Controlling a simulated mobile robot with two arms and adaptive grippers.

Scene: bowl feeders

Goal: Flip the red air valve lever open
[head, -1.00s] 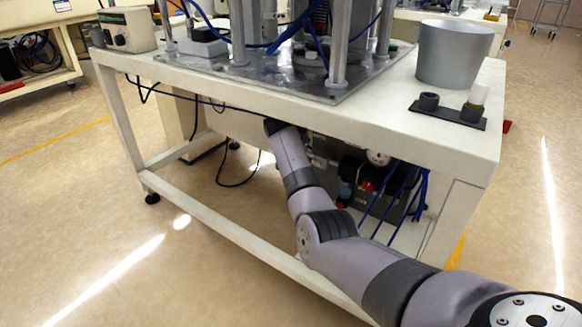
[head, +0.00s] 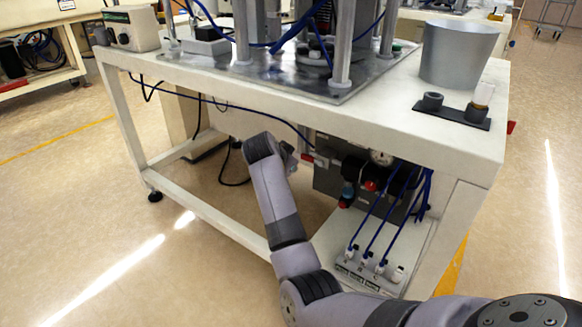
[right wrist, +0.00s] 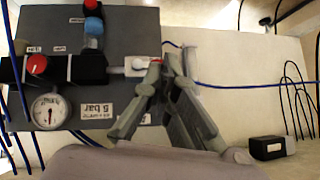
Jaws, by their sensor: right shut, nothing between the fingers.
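The red air valve lever (head: 308,158) shows as a small red piece at the left end of the air unit under the table in the head view. In the right wrist view the red lever (right wrist: 155,60) lies at the right end of the valve, partly hidden by a fingertip. My right gripper (right wrist: 172,62) is shut and empty, its tips at or just right of the lever; I cannot tell whether they touch. In the head view my right gripper (head: 289,158) is partly hidden behind my wrist. My left gripper is in neither view.
The grey panel (right wrist: 135,30) carries a gauge (right wrist: 48,112), a red knob (right wrist: 37,64) and a blue part (right wrist: 93,26). A blue hose (right wrist: 250,86) runs right from the valve. The tabletop edge (head: 260,95) overhangs the area. Blue hoses (head: 375,222) hang right of my arm.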

